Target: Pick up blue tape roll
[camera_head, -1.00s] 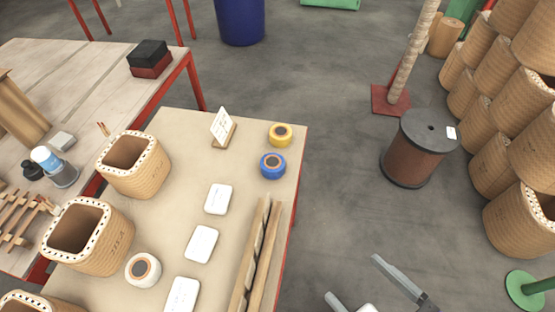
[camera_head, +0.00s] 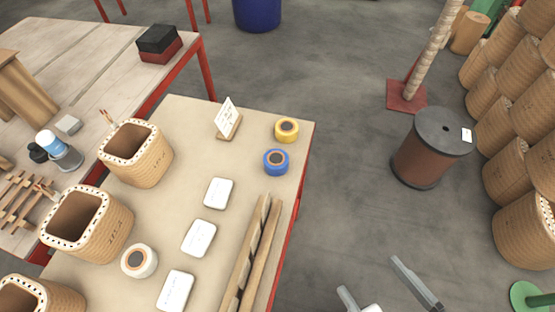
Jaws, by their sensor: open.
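The blue tape roll (camera_head: 276,162) lies flat near the far right corner of the table, with a brown core on top. A yellow tape roll (camera_head: 287,130) lies just behind it, and a white tape roll (camera_head: 139,261) lies at the front left of the table. My gripper (camera_head: 378,285) shows at the bottom edge, right of the table. Its two grey fingers are spread apart with only floor seen between them. It is well away from the blue roll, toward the front right.
A brown spool (camera_head: 431,150) stands on the floor at right. Floor between table and spool is clear.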

